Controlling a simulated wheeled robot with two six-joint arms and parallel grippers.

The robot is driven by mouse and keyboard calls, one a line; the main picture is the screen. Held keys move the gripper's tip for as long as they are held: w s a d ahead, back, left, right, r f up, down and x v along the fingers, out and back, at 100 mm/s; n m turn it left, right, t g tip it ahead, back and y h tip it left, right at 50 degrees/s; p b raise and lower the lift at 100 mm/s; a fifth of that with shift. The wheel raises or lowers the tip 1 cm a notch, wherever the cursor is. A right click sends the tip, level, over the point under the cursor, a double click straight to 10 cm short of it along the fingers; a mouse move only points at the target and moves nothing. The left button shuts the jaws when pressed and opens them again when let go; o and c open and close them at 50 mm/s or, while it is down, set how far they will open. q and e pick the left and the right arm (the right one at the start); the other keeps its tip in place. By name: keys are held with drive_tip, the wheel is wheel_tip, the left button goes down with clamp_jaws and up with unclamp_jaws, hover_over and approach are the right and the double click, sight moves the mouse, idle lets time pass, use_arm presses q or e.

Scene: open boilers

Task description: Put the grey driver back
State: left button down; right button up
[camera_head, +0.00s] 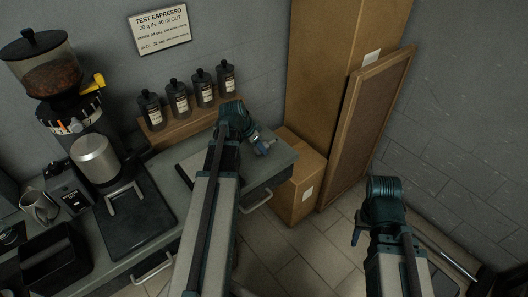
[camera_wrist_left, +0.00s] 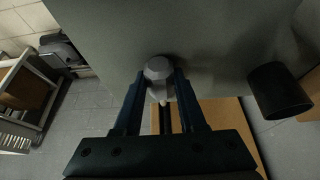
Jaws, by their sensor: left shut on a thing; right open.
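My left gripper (camera_head: 262,146) is over the right end of the grey counter, near its front right corner. In the left wrist view my left gripper (camera_wrist_left: 157,88) is shut on a small light grey piece with a faceted head, which I take to be the grey driver (camera_wrist_left: 159,68). The driver's lower part is mostly hidden between the fingers. A dark open cylinder (camera_wrist_left: 279,92) is to the right of the driver in that view, apart from it; I cannot make it out in the head view. My right gripper (camera_head: 358,229) is open and empty over the floor at the right.
The grey counter (camera_head: 273,165) holds a wooden shelf (camera_head: 186,125) with several dark bottles (camera_head: 178,97) and a coffee grinder (camera_head: 70,85) at left. A cardboard box (camera_head: 303,180), tall carton (camera_head: 325,60) and framed board (camera_head: 368,125) stand right of the counter. The middle floor is clear.

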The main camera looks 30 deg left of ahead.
use_arm(q)
drive_tip(key=shift+f, duration=0.15)
drive_tip(key=shift+s+a, duration=0.1)
drive_tip(key=c, duration=0.9)
unclamp_jaws()
drive_tip(key=shift+f, duration=0.1)
drive_tip(key=o, duration=0.4)
drive_tip(key=shift+s+r+p, duration=0.15)
drive_tip(key=shift+r+p, duration=0.6)
drive_tip(key=shift+r, duration=0.05)
drive_tip(key=p+v, duration=0.9)
drive_tip(key=v, duration=0.1)
drive_tip(key=shift+s+a+r+p, duration=0.2)
drive_tip(key=shift+r+p, duration=0.1)
drive_tip(key=shift+p, duration=0.05)
